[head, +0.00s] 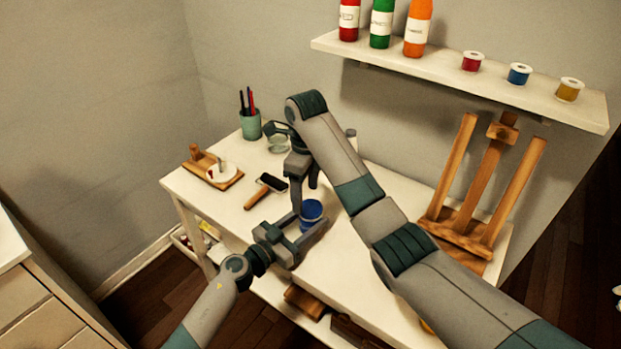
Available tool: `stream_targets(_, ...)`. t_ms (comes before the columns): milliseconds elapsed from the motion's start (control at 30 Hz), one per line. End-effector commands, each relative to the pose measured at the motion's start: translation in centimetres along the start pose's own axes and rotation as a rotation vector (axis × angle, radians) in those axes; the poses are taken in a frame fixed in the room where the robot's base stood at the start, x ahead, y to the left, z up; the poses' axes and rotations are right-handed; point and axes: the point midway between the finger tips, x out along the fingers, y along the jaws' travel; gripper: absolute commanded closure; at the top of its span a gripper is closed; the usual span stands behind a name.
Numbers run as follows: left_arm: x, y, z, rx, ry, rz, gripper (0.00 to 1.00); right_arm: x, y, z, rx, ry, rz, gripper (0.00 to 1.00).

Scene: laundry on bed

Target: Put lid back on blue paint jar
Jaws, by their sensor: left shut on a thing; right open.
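The blue paint jar (311,210) stands on the white table (352,290), with a blue top facing up. My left gripper (312,218) is shut on the jar from the front left, one finger on each side. My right gripper (305,180) hangs just above and behind the jar, open, with its fingers pointing down. I see nothing clearly held between its fingers. I cannot make out a separate lid; the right arm hides part of the table behind the jar.
A paint roller (266,189), a wooden board with a white dish (221,172), a brush cup (250,126) and a glass jar (278,144) stand on the left and back. An easel (478,195) stands right. A wall shelf (430,70) holds bottles and small jars.

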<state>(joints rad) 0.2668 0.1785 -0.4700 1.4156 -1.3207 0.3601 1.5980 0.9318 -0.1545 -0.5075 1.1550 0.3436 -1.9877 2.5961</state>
Motion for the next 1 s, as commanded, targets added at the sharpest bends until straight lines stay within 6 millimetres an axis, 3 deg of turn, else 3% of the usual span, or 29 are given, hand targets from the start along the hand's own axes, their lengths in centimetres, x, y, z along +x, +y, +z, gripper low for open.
stream_targets(1000,0.0,0.0,0.0,0.000,0.000,0.000,1.00,-4.2,-0.3,1.0,-1.746,0.006,-0.039,0.38)
